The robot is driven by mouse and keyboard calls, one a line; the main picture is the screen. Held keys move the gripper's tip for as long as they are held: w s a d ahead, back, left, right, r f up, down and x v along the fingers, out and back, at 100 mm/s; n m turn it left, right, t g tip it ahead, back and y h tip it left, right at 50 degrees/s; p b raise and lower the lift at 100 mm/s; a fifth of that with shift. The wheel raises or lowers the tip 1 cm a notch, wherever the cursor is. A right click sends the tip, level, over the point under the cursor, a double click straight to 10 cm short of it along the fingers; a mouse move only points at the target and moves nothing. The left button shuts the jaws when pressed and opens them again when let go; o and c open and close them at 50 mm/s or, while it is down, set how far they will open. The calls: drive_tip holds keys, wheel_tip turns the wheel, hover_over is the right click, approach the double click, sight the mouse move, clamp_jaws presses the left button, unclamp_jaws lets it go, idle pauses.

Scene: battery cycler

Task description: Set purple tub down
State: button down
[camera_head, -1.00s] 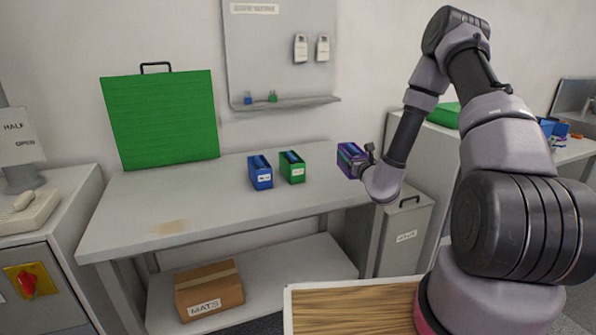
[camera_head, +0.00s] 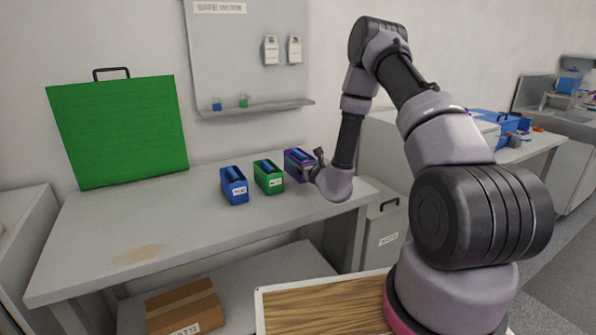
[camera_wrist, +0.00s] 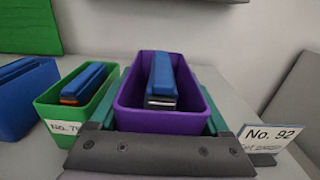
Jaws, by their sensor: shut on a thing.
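The purple tub (camera_head: 297,165) is at the right end of a row on the grey bench. It looks upright and holds a blue-topped battery pack. In the wrist view the purple tub (camera_wrist: 130,118) fills the middle, with the blue-topped pack (camera_wrist: 162,82) inside. My gripper (camera_head: 309,170) is shut on the tub; in the wrist view the gripper (camera_wrist: 160,140) crosses its near end, with fingers along both sides. The tub's underside is hidden, so I cannot tell whether it touches the bench.
A green tub (camera_head: 268,178) labelled No. 7-something stands close left of the purple tub, then a blue tub (camera_head: 234,187). A "No. 92" card (camera_wrist: 265,138) stands on the right. A green panel (camera_head: 120,130) leans on the wall. The bench's left part (camera_head: 110,220) is clear.

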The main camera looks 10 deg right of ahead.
drive_tip(key=shift+f, duration=1.8)
drive_tip(key=shift+f, duration=0.1)
unclamp_jaws()
